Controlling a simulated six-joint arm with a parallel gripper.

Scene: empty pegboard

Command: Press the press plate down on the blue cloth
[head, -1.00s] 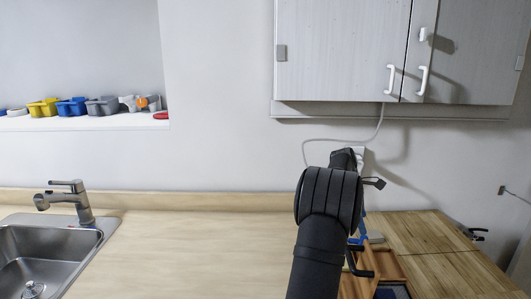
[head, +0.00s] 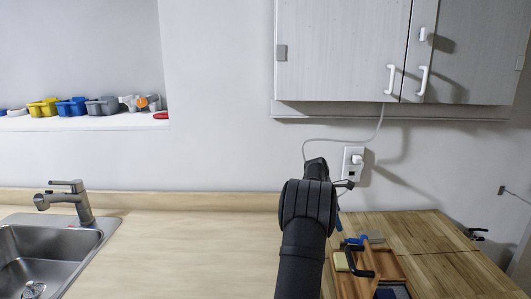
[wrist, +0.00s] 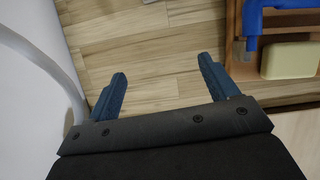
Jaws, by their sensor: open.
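My gripper (wrist: 162,69) is open and empty in the wrist view, its two blue fingers apart above a bare wooden surface. A black handle (head: 354,262), perhaps that of the press plate, stands at the wooden tray (head: 398,268), to the right of my arm. I cannot make out the plate itself. A dark blue patch (head: 392,292) in the tray at the bottom edge may be the blue cloth; it is cut off by the frame. The tray also shows at the upper right in the wrist view (wrist: 233,50), apart from my fingers.
A blue tool (wrist: 275,22) and a pale yellow block (wrist: 288,60) lie in the tray. A wooden board (head: 430,235) covers the right counter. A white cable hangs to the wall outlet (head: 353,163). A sink (head: 40,255) is at left; the middle counter is clear.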

